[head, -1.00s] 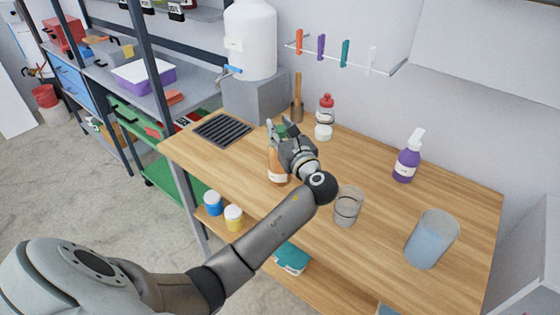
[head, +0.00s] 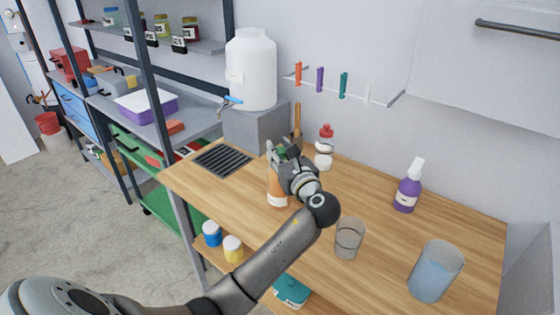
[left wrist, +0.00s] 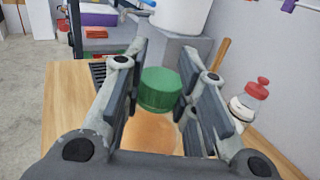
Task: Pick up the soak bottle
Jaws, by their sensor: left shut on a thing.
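An orange bottle with a green cap (head: 276,192) is at the bench near the dark grate, upright. No label on it can be read, so I cannot confirm from lettering that it is the soak bottle. My left gripper (head: 283,158) is shut on this bottle from the right side and partly hides it in the head view. In the left wrist view, the green cap (left wrist: 160,90) and orange body (left wrist: 150,133) sit between the two fingers. I cannot tell whether its base touches the bench. My right gripper is not in view.
On the wooden bench (head: 385,240) stand a clear glass (head: 349,239), a large bluish beaker (head: 436,272), a purple spray bottle (head: 407,194) and a red-topped bottle (head: 325,148). A white tank (head: 250,70) stands on a grey block behind the grate (head: 222,159).

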